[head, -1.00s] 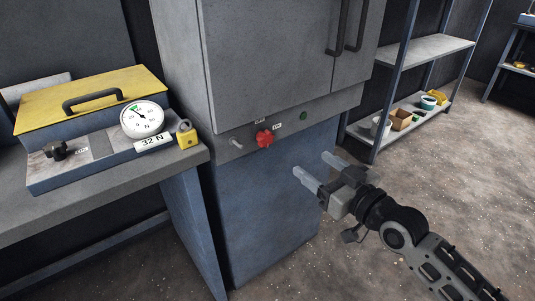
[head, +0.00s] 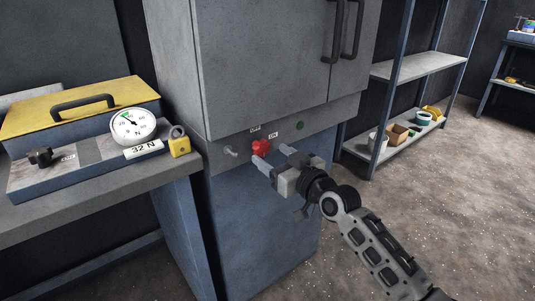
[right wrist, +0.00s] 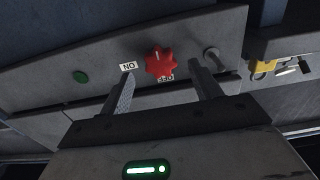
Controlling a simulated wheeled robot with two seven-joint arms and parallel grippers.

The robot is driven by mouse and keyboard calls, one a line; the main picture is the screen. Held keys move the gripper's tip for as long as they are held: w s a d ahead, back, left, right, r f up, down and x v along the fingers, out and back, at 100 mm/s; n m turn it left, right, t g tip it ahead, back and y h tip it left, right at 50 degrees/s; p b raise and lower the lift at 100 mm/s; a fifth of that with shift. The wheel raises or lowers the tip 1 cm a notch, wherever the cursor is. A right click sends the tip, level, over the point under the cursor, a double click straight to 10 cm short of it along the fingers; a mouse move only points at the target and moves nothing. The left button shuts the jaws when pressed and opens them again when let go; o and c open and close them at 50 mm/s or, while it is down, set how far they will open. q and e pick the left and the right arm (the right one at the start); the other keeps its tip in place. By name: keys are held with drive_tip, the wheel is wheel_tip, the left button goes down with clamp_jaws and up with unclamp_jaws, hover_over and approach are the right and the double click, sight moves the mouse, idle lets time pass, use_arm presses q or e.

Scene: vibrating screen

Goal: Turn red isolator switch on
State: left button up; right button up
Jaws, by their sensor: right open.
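The red isolator switch (head: 261,147) is a lobed knob on the grey panel strip of the cabinet, with an OFF label above it and an ON label (head: 273,135) to its right. In the right wrist view the red knob (right wrist: 160,63) shows upside down, its white mark towards the top, between the two fingers and beyond their tips. My right gripper (head: 270,156) is open and empty, close in front of the knob; whether a finger touches it I cannot tell. The ON label (right wrist: 128,67) also shows in the wrist view. My left gripper is not in view.
A metal peg (head: 231,151) sticks out left of the knob, and a green button (head: 300,125) sits to its right. A bench at left holds a yellow-lidded box (head: 80,108), a dial gauge (head: 133,125) and a yellow padlock (head: 179,143). Shelves (head: 420,65) stand at right.

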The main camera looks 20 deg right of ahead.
sight(260, 147)
drive_tip(key=shift+x, duration=1.1)
drive_tip(key=shift+w+a, duration=0.1)
drive_tip(key=shift+w, duration=0.2)
drive_tip(key=c, duration=0.9)
